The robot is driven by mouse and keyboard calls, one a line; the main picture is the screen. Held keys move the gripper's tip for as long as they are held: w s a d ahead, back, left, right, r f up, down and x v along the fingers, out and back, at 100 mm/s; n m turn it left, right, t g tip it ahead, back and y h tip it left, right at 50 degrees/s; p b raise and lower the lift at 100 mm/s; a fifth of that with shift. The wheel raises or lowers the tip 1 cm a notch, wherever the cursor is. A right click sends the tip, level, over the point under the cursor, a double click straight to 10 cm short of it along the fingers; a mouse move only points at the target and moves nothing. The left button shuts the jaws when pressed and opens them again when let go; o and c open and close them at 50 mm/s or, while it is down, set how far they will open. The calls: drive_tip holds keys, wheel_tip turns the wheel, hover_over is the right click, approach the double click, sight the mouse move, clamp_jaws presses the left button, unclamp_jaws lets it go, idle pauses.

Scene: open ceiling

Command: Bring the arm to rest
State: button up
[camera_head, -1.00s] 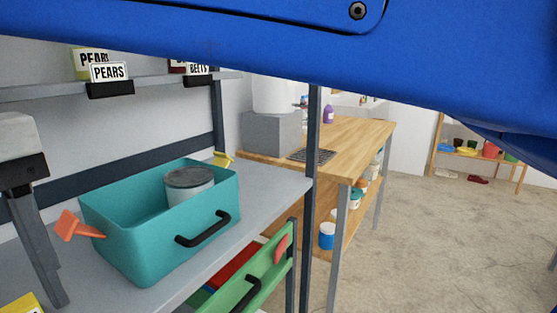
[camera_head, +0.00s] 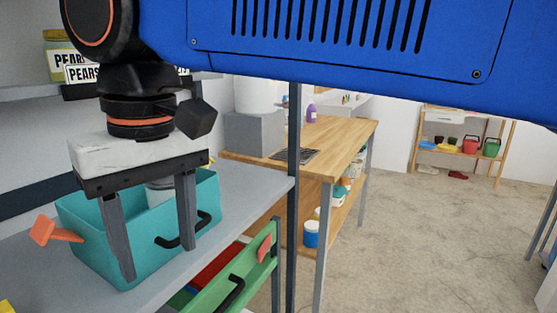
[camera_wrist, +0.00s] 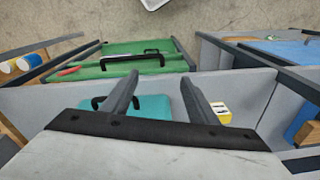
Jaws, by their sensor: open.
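My gripper (camera_head: 150,228) is open in the head view, its two grey fingers pointing down and spread apart. It is in front of a teal bin (camera_head: 85,235) on a grey shelf and hides part of it. Nothing shows between the fingers. A grey-lidded pale can (camera_head: 160,193) stands in the bin, mostly hidden behind the gripper. In the wrist view the fingers (camera_wrist: 158,92) are apart, with the teal bin (camera_wrist: 150,107) beyond them. My blue arm crosses the top of the head view.
A green drawer (camera_head: 235,275) sits below the grey shelf (camera_head: 255,185). A dark post (camera_head: 293,170) stands at the shelf's corner. A wooden workbench (camera_head: 345,140) is behind it. A label reading PEARS (camera_head: 82,73) is on the upper shelf. Floor at right (camera_head: 430,240) is clear.

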drive_tip(key=w+d+f+m+t, duration=0.1)
drive_tip(key=w+d+f+m, duration=0.2)
drive_tip(key=d, duration=0.5)
drive_tip(key=w+d+f, duration=0.4)
drive_tip(key=w+d, duration=0.1)
drive_tip(key=d, duration=0.3)
drive_tip(key=w+d+f+m+t, duration=0.1)
drive_tip(key=w+d+f+m, duration=0.15)
drive_tip(key=w+d, duration=0.4)
drive_tip(key=s+d+f+m+t, duration=0.1)
drive_tip(key=s+d+f+m, duration=0.1)
drive_tip(key=d+f, duration=0.6)
drive_tip(key=s+d+f+m+t+h, duration=0.1)
drive_tip(key=s+d+f, duration=0.4)
drive_tip(key=d, duration=0.9)
wheel_tip(320, 180, down, 3)
drive_tip(key=shift+s+f+m, duration=0.1)
drive_tip(key=shift+s+m, duration=0.15)
drive_tip(key=shift+m, duration=0.5)
